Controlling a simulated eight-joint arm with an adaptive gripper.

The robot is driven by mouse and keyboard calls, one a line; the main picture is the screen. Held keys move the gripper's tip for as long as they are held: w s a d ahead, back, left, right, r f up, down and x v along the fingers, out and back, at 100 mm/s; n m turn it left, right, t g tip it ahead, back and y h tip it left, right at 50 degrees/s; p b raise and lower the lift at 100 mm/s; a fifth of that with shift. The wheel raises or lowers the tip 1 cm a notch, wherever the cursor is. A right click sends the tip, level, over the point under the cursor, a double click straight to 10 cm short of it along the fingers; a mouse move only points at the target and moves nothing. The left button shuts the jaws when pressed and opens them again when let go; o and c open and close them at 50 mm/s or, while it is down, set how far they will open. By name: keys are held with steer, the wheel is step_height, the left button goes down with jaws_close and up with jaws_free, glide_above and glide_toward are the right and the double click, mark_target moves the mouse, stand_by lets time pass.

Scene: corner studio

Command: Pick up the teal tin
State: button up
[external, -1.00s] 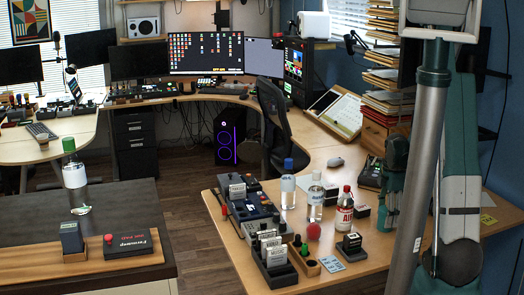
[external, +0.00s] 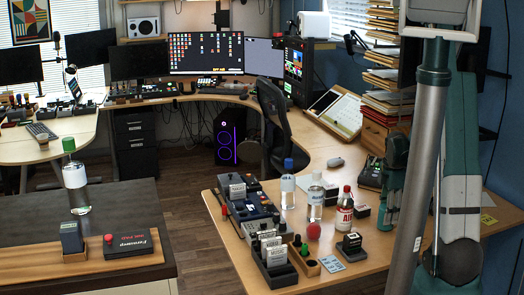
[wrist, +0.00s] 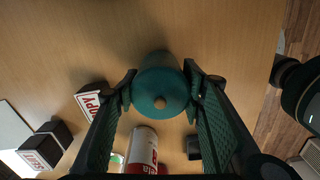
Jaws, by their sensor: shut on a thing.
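The teal tin (wrist: 158,83) is seen end-on in the wrist view, with a small tan knob at its middle. It sits between the two dark green ribbed fingers of my gripper (wrist: 159,86), which is shut on it. In the external view my gripper (external: 387,203) is low over the right side of the near wooden desk. Whether the tin touches the desk is hard to tell.
A red and white can-like bottle (wrist: 142,146) is close below the tin in the wrist view. A small labelled box (wrist: 93,97) lies to its left, a dark block (wrist: 193,147) to its right. Bottles, a red ball (external: 313,231) and stamp racks crowd the desk. Bare wood lies above the tin.

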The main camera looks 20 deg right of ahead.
steer(key=shift+r+p, duration=0.9)
steer(key=shift+r, duration=3.7)
steer(key=shift+w, duration=0.15)
